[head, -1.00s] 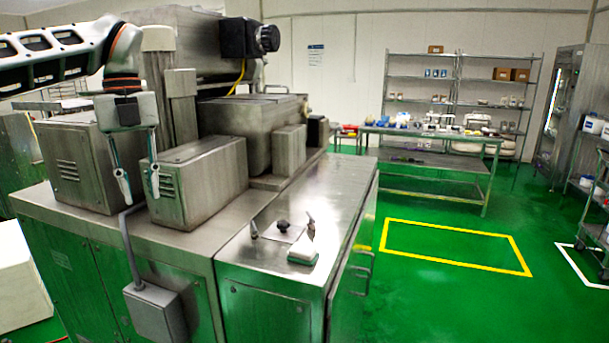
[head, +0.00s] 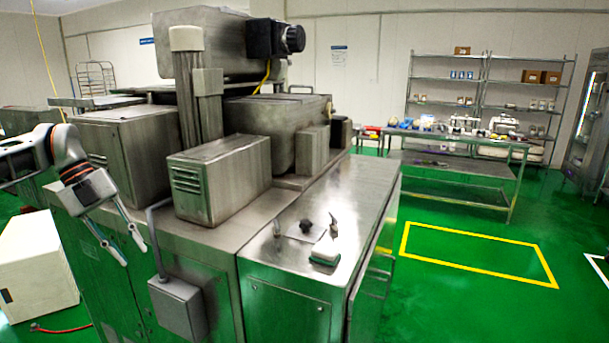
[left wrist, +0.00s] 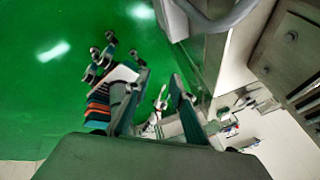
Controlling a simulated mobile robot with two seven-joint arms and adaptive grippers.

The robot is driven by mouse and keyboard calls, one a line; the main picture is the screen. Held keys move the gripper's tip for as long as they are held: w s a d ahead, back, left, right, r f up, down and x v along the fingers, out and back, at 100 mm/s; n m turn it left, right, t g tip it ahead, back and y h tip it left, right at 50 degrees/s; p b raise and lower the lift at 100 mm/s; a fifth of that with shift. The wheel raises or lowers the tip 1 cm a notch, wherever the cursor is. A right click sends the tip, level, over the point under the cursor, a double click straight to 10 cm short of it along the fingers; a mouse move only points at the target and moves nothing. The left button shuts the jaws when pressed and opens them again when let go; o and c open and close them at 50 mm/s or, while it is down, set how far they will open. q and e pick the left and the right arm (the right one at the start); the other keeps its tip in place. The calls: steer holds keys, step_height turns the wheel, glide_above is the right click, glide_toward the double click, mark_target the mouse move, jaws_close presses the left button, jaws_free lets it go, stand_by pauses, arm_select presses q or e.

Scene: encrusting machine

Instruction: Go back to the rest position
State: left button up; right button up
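My left gripper (head: 134,256) hangs at the left in the head view, in front of the machine's left front side. Its two thin fingers are spread apart and point down and to the right, with nothing between them. In the left wrist view the left gripper (left wrist: 160,78) also shows two separated fingers, over green floor and the machine's side. The encrusting machine (head: 225,175) is a large steel block on a cabinet base. My right gripper cannot be made out in either view.
A grey box (head: 178,305) juts from the machine's front near the left gripper. A white box (head: 38,265) stands on the floor at left. A small white-and-green object (head: 325,252) lies on the steel top. A table (head: 455,165) and shelves stand behind. Green floor is clear at right.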

arm_select(q)
steer(key=s+d+f+n+t+h, duration=0.25)
steer(key=d+f+t+h, duration=0.5)
steer(key=d+f, duration=1.4)
steer(key=s+a+f+n+t+y, duration=0.2)
steer(key=s+a+f+n+y, duration=0.95)
steer(key=s+a+f, duration=0.95)
steer(key=d+n+t+h, duration=0.1)
steer(key=d+n, duration=0.9)
steer(key=d, duration=1.1)
steer(key=shift+s+f+t, duration=0.2)
steer(key=shift+f+t, duration=0.1)
steer(key=shift+t, duration=0.25)
